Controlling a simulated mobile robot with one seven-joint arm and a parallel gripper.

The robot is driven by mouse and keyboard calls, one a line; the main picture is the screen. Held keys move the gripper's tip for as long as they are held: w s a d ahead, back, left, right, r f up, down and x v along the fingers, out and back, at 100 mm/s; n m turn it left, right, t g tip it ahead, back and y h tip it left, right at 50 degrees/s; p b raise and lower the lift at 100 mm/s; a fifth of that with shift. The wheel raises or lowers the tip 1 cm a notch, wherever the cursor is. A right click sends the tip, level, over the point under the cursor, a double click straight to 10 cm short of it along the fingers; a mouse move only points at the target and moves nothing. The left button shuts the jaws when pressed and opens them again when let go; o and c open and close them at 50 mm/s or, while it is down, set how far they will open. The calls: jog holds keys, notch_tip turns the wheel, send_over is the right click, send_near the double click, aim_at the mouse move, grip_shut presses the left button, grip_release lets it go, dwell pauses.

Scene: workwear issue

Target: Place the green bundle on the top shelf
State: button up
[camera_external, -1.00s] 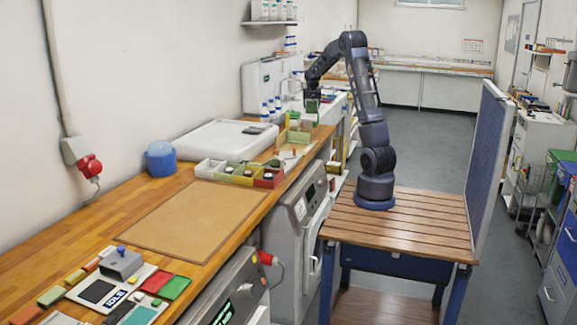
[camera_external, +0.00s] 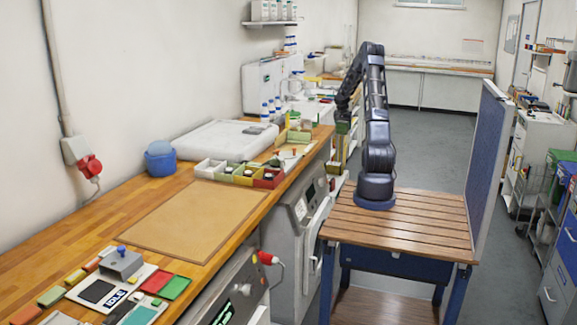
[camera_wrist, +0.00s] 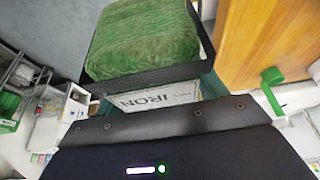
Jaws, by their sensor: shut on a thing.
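The green bundle (camera_wrist: 145,40) fills the upper middle of the wrist view, a folded, textured cloth block. It sits between the dark jaws of my gripper (camera_wrist: 150,72), which is shut on it. In the external view my gripper (camera_external: 342,122) hangs low beside the wooden bench's far right end; the bundle is too small there to make out clearly. A narrow shelf unit (camera_external: 338,163) stands just below it. I cannot tell whether they touch.
A wall shelf (camera_external: 270,23) holds several white containers. The wooden bench (camera_external: 60,235) carries a brown mat (camera_external: 195,220), small coloured bins (camera_external: 240,174) and a white tray (camera_external: 222,140). A blue partition (camera_external: 485,165) stands to my arm's right. The grey floor behind is open.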

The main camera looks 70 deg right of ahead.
jog(key=s+a+f+n+t, duration=0.1)
jog(key=s+f, duration=0.2)
jog(key=f, duration=1)
jog(key=s+a+f+n, duration=0.1)
jog(key=s+f+n, duration=0.15)
jog(key=f, duration=0.95)
jog(key=w+n+t+y, duration=0.4)
jog(key=w+n+y, duration=0.1)
jog(key=w+n, duration=0.9)
jog(key=shift+n, duration=0.55)
jog(key=shift+s+d+f, duration=0.1)
jog(key=shift+s+f, duration=0.05)
jog(key=shift+f, duration=2.4)
jog(key=shift+s+d+f, duration=0.1)
jog(key=shift+s+f, duration=0.05)
jog(key=shift+f, duration=2.35)
jog(key=o, duration=1.1)
jog(key=shift+f, duration=0.1)
jog(key=shift+c, duration=0.2)
jog(key=shift+o, duration=0.5)
